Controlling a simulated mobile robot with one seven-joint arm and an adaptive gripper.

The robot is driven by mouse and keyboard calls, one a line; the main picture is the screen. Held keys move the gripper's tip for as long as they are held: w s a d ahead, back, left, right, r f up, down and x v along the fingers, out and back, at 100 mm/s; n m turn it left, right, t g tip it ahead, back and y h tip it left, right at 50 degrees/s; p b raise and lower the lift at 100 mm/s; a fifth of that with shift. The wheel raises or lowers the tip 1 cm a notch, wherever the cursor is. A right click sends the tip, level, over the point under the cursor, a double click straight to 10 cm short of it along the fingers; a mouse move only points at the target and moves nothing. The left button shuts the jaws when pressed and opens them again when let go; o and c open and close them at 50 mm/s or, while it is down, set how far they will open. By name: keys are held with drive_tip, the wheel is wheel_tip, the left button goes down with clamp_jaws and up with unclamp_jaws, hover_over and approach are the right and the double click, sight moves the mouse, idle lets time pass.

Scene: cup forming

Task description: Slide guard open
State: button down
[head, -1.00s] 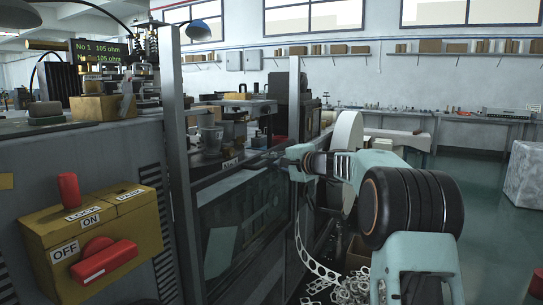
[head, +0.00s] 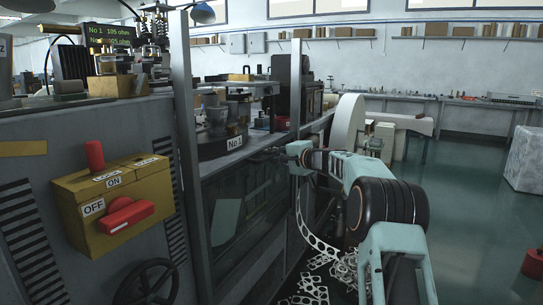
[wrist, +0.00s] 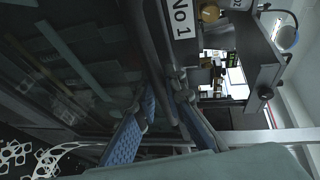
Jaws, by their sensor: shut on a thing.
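The guard (head: 240,215) is a dark, see-through panel in a metal frame on the front of the machine, between two grey posts. Its top edge is below the No.1 label, and the space above it is open. My gripper (head: 284,152) is at the top edge of the guard, near the right post. In the wrist view, the blue-padded fingers of my gripper (wrist: 165,118) are on either side of a dark bar along the guard's edge. The guard's pane (wrist: 75,75) fills the left of that view. The exact contact is partly hidden.
A yellow switch box (head: 115,205) with a red knob is on the machine front at left, above a black handwheel (head: 147,284). The No.1 station (head: 234,142) stands behind the guard. Punched metal scrap (head: 318,268) lies below my arm.

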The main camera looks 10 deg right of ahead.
drive_tip(key=c, duration=2)
unclamp_jaws()
drive_tip(key=shift+o, duration=0.2)
drive_tip(key=shift+s+d, duration=0.1)
drive_tip(key=v, duration=1.2)
